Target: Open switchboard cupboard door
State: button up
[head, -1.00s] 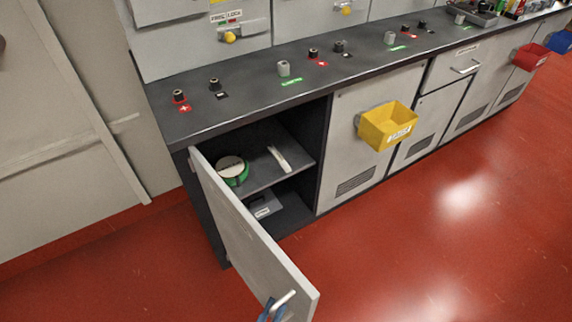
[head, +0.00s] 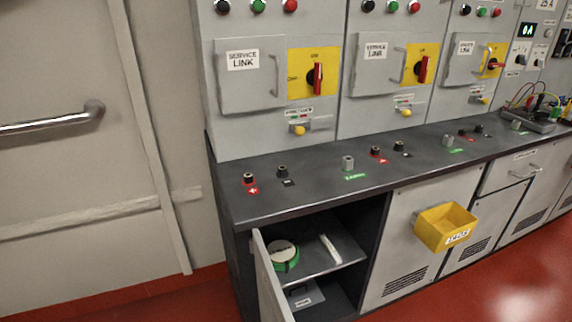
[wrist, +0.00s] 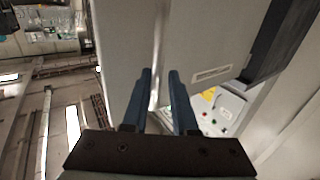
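In the head view, the grey cupboard door (head: 270,283) at the left end of the bench stands swung outward, its lower part cut off by the frame. Behind it the dark cupboard (head: 345,245) is open, with a green-and-white round item (head: 284,256) and a white strip (head: 330,249) on its shelf and a grey box (head: 303,296) below. My gripper (wrist: 160,72) shows only in the wrist view. Its two blue fingers are apart, with a thin pale vertical bar (wrist: 155,92) showing between them in front of a grey panel. I cannot tell whether they touch it.
The dark worktop (head: 310,190) carries several terminals. A yellow bin (head: 445,227) hangs on the neighbouring cupboard front. A wall with a door handle (head: 60,122) stands at the left. Red floor (head: 440,300) is clear at the lower right.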

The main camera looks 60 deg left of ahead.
jog(key=shift+o, duration=1.1)
jog(key=shift+d, duration=0.1)
jog(key=shift+s, duration=0.1)
jog(key=v, duration=1.2)
jog(key=shift+s+d, duration=0.2)
jog(key=shift+s, duration=0.15)
jog(key=shift+f, duration=0.1)
